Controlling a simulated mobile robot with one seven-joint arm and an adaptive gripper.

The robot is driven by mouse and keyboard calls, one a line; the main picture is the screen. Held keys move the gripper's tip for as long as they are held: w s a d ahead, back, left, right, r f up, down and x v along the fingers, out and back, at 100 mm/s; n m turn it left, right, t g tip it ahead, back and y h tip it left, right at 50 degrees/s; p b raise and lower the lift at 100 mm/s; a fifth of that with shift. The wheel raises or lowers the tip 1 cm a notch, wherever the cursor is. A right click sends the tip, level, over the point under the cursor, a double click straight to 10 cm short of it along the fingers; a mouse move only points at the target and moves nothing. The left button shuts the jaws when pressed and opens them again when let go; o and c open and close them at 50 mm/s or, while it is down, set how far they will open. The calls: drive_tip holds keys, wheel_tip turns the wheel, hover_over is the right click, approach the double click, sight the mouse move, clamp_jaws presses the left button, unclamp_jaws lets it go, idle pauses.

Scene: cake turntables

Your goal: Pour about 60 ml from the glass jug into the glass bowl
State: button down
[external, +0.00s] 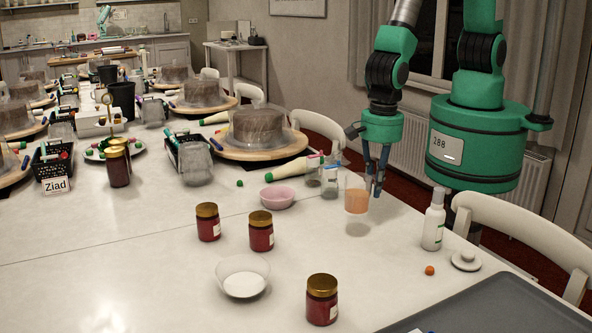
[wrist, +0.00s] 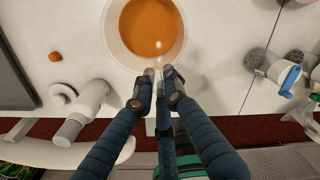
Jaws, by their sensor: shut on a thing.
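In the wrist view my gripper (wrist: 158,84) meets the near side of the jug (wrist: 116,44), and the orange liquid shows level from above. The clear glass bowl (external: 244,266) sits on the table's front part, left of and nearer than the jug. It has a white bottom or white contents; I cannot tell which.
Red jars with gold lids (external: 261,232) (external: 321,302) stand around the bowl. A pink bowl (external: 278,198) is left of the jug. A white bottle (external: 433,225), an orange ball (external: 429,270) and a grey tray (external: 500,312) are at right. Table between jug and glass bowl is fairly clear.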

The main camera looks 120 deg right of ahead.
drive_tip(key=shift+w+a+r+p, duration=0.25)
drive_tip(key=shift+w+a+p, duration=1.9)
drive_tip(key=shift+w+a, duration=2)
drive_tip(key=shift+w+a+r+p, duration=0.25)
drive_tip(key=shift+w+a+p, duration=2.1)
drive_tip(key=shift+w, duration=3.45)
drive_tip(key=shift+w+a+r+p, duration=0.25)
drive_tip(key=shift+w+a+p, duration=1.7)
drive_tip(key=shift+w+a, duration=2.3)
drive_tip(key=shift+w+d, duration=0.7)
drive_tip(key=shift+w, duration=0.05)
drive_tip(key=shift+d, duration=0.1)
